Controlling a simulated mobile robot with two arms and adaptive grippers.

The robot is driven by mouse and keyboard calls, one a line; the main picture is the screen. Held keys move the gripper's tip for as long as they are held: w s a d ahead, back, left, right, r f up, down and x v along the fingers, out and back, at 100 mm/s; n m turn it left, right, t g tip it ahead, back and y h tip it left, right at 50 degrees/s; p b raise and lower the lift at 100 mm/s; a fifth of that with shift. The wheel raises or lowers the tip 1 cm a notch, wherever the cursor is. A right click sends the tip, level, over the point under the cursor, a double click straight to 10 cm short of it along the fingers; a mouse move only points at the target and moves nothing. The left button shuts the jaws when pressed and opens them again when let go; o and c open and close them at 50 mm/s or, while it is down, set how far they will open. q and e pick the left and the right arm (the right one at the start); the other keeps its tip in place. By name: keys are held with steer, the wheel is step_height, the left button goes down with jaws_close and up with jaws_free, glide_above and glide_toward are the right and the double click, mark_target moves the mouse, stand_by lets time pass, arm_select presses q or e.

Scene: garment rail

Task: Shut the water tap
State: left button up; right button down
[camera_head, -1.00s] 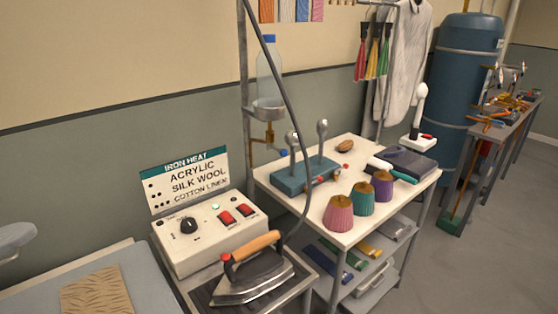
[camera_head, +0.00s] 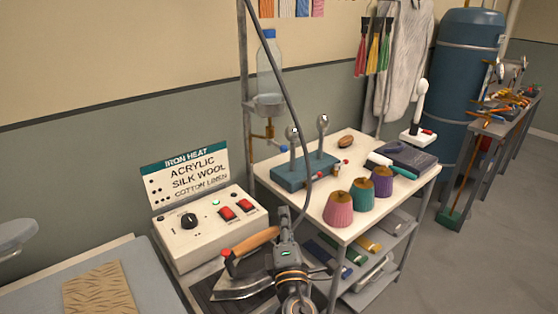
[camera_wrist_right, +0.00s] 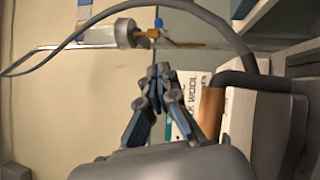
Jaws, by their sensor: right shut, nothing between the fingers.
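My left gripper is not in view.
The iron (camera_head: 240,281) with a wooden handle stands below, partly hidden by my right arm. Its dark cable rises past the pole. A white control box (camera_head: 207,232) is at left. A white table (camera_head: 325,225) holds a teal lever block (camera_head: 304,174) and several coloured cones.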

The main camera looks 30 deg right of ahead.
steer(key=p, duration=0.5)
glide_toward(277, 145)
steer(key=f+x, duration=0.1)
steer(key=x, duration=0.1)
steer(key=shift+w+d+r, duration=0.55)
steer(key=shift+w, duration=0.25)
steer(key=shift+s+d+n+y, duration=0.2)
steer(key=shift+n+y, duration=0.1)
steer(key=shift+y, duration=0.2)
steer(key=shift+d+t+y, duration=0.25)
steer(key=shift+t+y, duration=0.05)
